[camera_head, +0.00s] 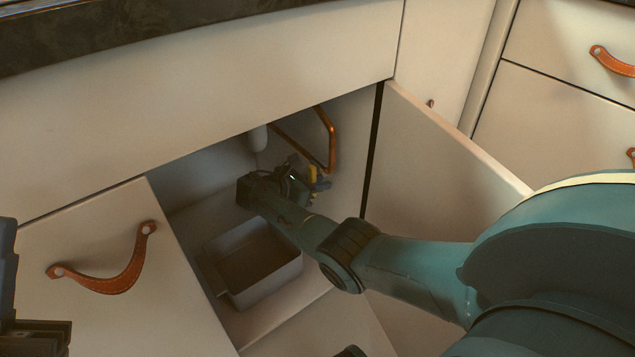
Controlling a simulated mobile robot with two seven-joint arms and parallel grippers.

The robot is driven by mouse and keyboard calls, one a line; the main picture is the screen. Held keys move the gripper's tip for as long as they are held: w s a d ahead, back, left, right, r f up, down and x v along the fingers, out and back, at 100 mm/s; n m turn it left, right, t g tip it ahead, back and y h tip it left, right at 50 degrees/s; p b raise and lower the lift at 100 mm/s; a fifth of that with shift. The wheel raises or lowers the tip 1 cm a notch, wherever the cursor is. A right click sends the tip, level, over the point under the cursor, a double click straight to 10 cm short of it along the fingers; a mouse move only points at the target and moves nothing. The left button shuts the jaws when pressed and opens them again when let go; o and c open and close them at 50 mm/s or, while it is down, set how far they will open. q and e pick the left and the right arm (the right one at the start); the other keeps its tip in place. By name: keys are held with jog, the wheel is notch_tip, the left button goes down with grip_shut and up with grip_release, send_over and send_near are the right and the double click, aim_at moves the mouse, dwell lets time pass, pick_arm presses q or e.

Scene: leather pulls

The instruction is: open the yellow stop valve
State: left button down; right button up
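The yellow stop valve (313,174) is small and sits at the back right inside the open under-sink cabinet, below a copper pipe (332,145). My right arm reaches into the cabinet from the right. My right gripper (297,176) is right beside the yellow handle, at its left. The fingers are dark and small, and I cannot tell whether they touch the handle or how far apart they are. Part of the valve is hidden by the gripper. At the lower left edge a dark part, likely my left gripper (38,336), is cut off by the frame.
A grey open bin (290,272) stands on the cabinet floor below my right forearm. The right door (440,165) stands open beside my arm. The left door (115,225) has a leather pull (112,284). A white drain part (258,138) hangs above the gripper.

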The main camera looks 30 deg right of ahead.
grip_shut()
